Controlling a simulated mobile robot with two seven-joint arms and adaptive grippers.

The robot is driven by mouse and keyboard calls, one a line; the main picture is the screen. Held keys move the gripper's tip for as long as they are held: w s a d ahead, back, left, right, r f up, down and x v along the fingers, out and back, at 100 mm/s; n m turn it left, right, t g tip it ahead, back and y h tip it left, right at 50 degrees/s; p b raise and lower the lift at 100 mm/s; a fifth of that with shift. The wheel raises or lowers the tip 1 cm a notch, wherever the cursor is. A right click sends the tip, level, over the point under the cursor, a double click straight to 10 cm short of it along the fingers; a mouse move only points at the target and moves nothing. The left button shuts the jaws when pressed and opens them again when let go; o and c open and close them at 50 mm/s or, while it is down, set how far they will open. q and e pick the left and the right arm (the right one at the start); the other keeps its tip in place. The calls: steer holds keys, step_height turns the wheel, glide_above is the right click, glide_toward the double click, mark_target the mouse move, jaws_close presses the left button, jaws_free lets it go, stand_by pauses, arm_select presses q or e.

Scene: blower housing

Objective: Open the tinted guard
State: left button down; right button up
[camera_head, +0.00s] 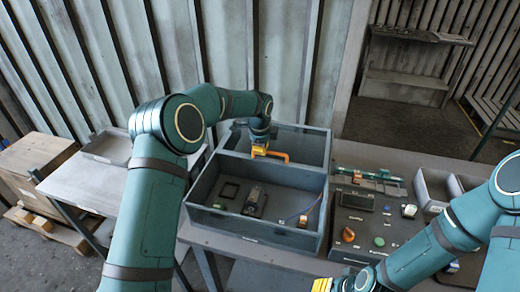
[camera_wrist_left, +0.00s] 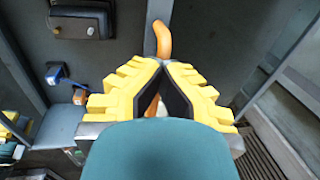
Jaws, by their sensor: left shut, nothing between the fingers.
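The blower housing (camera_head: 262,238) is a blue-grey open-looking box on the bench. I cannot make out the tinted guard's pane clearly, nor tell whether it is raised. An orange handle (camera_head: 278,154) shows near the bar between the housing's front and rear parts. It also shows in the left wrist view (camera_wrist_left: 162,38), just beyond the fingertips. My left gripper (camera_head: 259,151) is at the handle's left end, its yellow fingers (camera_wrist_left: 162,64) closed together with nothing gripped. Whether they touch the handle is unclear. My right gripper (camera_head: 322,286) shows only partly at the bottom edge.
A dark control panel (camera_head: 372,222) stands right of the housing, with grey bins (camera_head: 434,187) beyond. A side table (camera_head: 85,180) stands left.

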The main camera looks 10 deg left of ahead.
arm_select(q)
steer(key=shift+s+f, duration=0.1)
steer(key=shift+f, duration=0.25)
steer(key=c, duration=1.4)
jaws_free()
steer(key=o, duration=0.4)
steer(key=shift+w, duration=0.2)
steer(key=shift+r, duration=0.1)
steer(key=r, duration=0.4)
steer(key=s+r, duration=0.1)
steer(key=r, duration=0.3)
steer(key=s+r, duration=0.1)
steer(key=r, duration=0.2)
steer(key=shift+s+r, duration=0.2)
steer(key=shift+r, duration=0.2)
steer(key=shift+f, duration=0.1)
